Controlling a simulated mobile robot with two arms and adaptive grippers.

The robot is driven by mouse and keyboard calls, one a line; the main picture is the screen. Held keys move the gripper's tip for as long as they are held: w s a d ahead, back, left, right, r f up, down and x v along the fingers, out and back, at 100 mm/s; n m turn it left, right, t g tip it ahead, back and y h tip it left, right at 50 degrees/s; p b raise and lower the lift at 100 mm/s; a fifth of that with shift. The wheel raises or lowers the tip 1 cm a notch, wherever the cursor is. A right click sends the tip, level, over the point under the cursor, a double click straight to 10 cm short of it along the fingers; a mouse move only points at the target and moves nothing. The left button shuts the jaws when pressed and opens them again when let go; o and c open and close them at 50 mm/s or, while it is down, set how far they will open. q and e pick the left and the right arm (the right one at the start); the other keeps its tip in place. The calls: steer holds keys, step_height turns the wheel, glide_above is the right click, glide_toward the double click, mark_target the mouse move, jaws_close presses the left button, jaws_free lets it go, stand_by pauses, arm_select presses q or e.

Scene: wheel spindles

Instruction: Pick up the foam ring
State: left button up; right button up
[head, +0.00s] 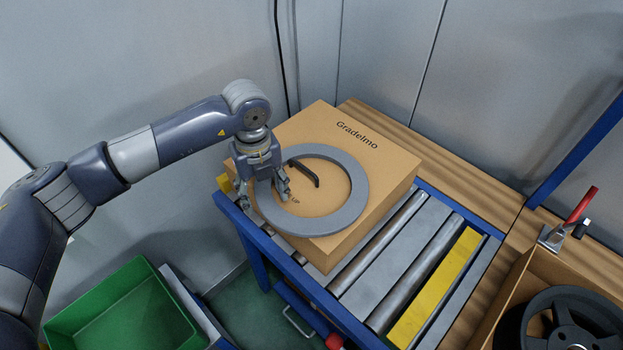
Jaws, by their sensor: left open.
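A flat grey foam ring (356,193) lies on top of a closed cardboard box (388,150) marked "Gradelmo". The box stands on a roller conveyor. My left gripper (264,198) points down over the left side of the ring, with its fingers apart. One finger shows inside the ring's opening and the other is near its outer left edge. I cannot tell whether the fingers touch the ring. The gripper hides part of the ring's left side. My right gripper is not in the picture.
The conveyor (371,265) has a blue frame and a yellow strip (437,290). A green bin (125,312) stands at the lower left. At the lower right, an open box (511,290) holds a black wheel (566,322). A red-handled clamp (578,207) stands behind it. Grey walls close the back.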

arm_select(q)
steer(key=shift+f, duration=0.9)
steer(key=c, duration=1)
